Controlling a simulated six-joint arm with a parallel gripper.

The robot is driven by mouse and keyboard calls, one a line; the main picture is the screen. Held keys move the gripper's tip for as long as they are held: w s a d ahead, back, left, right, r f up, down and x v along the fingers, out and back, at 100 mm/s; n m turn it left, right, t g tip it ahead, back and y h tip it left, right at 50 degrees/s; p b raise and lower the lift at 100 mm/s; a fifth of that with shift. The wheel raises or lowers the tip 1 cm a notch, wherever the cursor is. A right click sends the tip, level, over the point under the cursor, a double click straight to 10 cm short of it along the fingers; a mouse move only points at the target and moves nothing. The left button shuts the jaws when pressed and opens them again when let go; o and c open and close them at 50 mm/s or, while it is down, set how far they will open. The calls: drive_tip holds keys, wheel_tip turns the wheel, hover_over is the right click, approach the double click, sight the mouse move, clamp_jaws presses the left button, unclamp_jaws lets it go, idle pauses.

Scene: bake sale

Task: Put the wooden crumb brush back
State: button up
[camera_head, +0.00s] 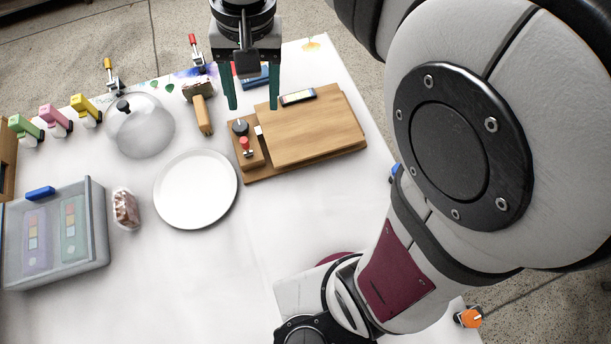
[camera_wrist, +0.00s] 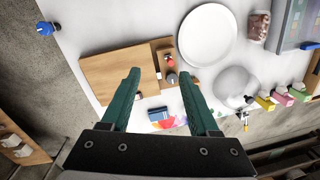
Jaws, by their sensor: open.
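The wooden crumb brush (camera_head: 203,114) appears to be the piece with a light wooden handle and a darker brown head, lying on the white table near the back in the head view. I cannot pick it out in the wrist view, where a finger may hide it. My gripper (camera_head: 253,107) is open and empty, its green fingers pointing down above the table, to the right of the brush. The wrist view shows the open fingers (camera_wrist: 160,76) as well, with the cutting board below and beyond them.
A wooden cutting board (camera_head: 330,127) with a small wooden block lies right. A white plate (camera_head: 195,190), a clear dome (camera_head: 140,133), a wrapped pastry (camera_head: 126,209) and a translucent bin (camera_head: 88,258) stand left.

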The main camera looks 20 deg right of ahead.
drive_tip(key=s+d+f+m, duration=0.1)
drive_tip(key=s+f, duration=0.1)
drive_tip(key=s, duration=0.7)
drive_tip(key=s+d+f+m, duration=0.1)
drive_tip(key=s+f, duration=0.2)
drive_tip(key=s, duration=0.5)
drive_tip(key=shift+s+d+y, duration=0.3)
drive_tip(key=shift+s+d, duration=0.05)
drive_tip(key=shift+d, duration=0.05)
